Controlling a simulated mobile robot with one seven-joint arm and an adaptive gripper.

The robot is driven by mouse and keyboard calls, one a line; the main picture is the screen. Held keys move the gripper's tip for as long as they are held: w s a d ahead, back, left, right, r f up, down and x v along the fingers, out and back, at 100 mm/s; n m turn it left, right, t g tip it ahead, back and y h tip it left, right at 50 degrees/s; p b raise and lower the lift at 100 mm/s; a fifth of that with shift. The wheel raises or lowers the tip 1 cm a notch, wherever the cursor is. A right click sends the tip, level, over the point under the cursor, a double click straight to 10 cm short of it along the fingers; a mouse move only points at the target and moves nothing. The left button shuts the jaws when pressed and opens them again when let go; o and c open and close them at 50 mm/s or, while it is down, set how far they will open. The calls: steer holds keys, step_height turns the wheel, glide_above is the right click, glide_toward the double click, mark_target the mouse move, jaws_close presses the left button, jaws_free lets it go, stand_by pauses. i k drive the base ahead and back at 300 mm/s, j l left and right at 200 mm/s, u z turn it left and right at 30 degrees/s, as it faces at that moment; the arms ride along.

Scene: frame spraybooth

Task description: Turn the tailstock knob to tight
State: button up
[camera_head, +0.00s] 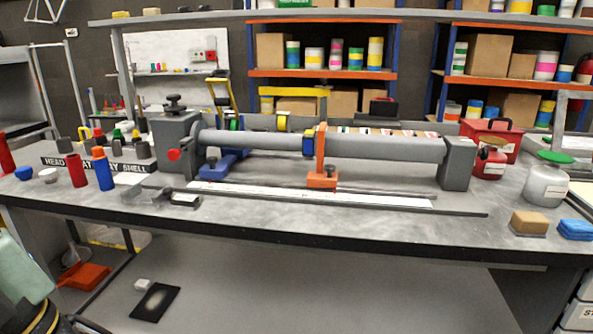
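A long grey tube (385,147) lies level in a fixture on the bench, held between two grey end blocks. The left end block (172,132) has a dark knob (175,104) on top and a red round knob (173,155) on its front. The right end block (457,165) has a small dark piece (486,152) at its outer side. No readable label shows which block is the tailstock, and no tight mark can be read. An orange upright clamp (321,158) stands at the tube's middle. My gripper is not in view.
The grey bench (270,218) has free room along its front. Red and blue bottles (103,170) stand at left. A grey pot with a green top (545,184), a tan block (529,222) and blue pads (576,229) stand at right, near a red box (505,140).

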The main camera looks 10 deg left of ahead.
mark_target(483, 154)
steer(key=l+u, duration=0.1)
steer(key=l, duration=0.4)
steer(key=k+l, duration=0.1)
steer(key=l, duration=0.35)
steer(key=l+u, duration=0.15)
steer(key=l, duration=0.35)
steer(key=k+l+u, duration=0.1)
steer(key=l, duration=0.4)
steer(key=k+l, duration=0.1)
steer(key=l, duration=0.35)
steer(key=k+l+u, duration=0.15)
steer(key=l, duration=0.3)
steer(key=i+l, duration=0.05)
